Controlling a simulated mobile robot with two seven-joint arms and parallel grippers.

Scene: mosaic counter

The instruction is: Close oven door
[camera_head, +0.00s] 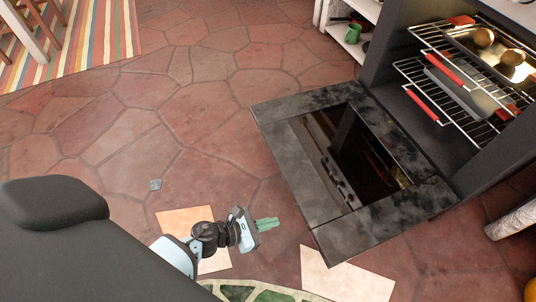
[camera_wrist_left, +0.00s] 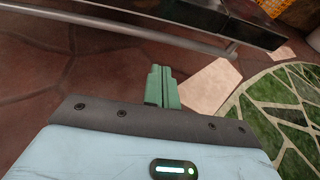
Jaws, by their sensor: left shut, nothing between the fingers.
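The oven door (camera_head: 280,140) is dark with a glass window and hangs wide open, folded down and outward from the oven (camera_head: 395,45). My left gripper (camera_head: 267,224) has green fingers, which are shut and empty. It is to the left of the door's outer edge, apart from it in the head view. In the left wrist view the shut fingers (camera_wrist_left: 161,87) point toward the door (camera_wrist_left: 200,15), whose edge and long metal handle bar (camera_wrist_left: 150,37) cross the top of the picture. My right gripper is not in view.
Inside the oven are wire racks (camera_head: 418,100) with red grips and trays (camera_head: 470,90). A white shelf (camera_head: 345,40) with a green jug (camera_head: 353,33) stands beside the oven. Paper sheets (camera_head: 345,277) and a green-patterned round mat (camera_head: 235,291) lie on the stone floor. Floor left of the door is mostly clear.

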